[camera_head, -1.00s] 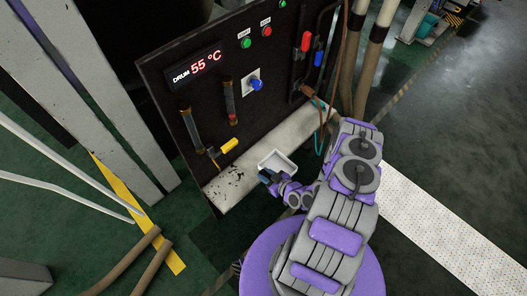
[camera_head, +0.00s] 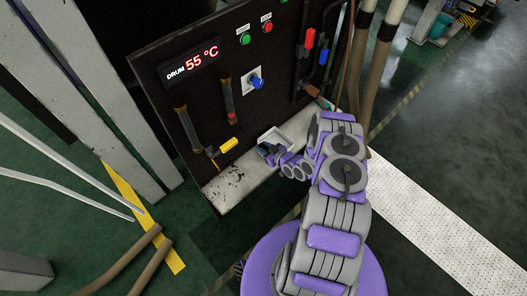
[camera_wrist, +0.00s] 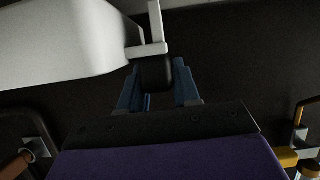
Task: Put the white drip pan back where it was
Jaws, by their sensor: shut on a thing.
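The white drip pan (camera_head: 275,135) shows in the head view at the lower edge of the black panel, over the pale ledge (camera_head: 232,184). Whether it touches the ledge or hangs above it I cannot tell. My gripper (camera_head: 266,151) is at the pan's near left side. In the wrist view the pan (camera_wrist: 62,42) fills the upper left, and my gripper's blue fingers (camera_wrist: 160,88) are shut around a dark grip piece at the pan's white bracket. The pan's inside is hidden in the wrist view.
The black panel (camera_head: 290,75) rises behind the pan. A yellow-handled valve (camera_head: 228,145) sticks out to the left, and a blue knob (camera_head: 256,83) sits above. Thick brown pipes (camera_head: 376,60) stand at the right.

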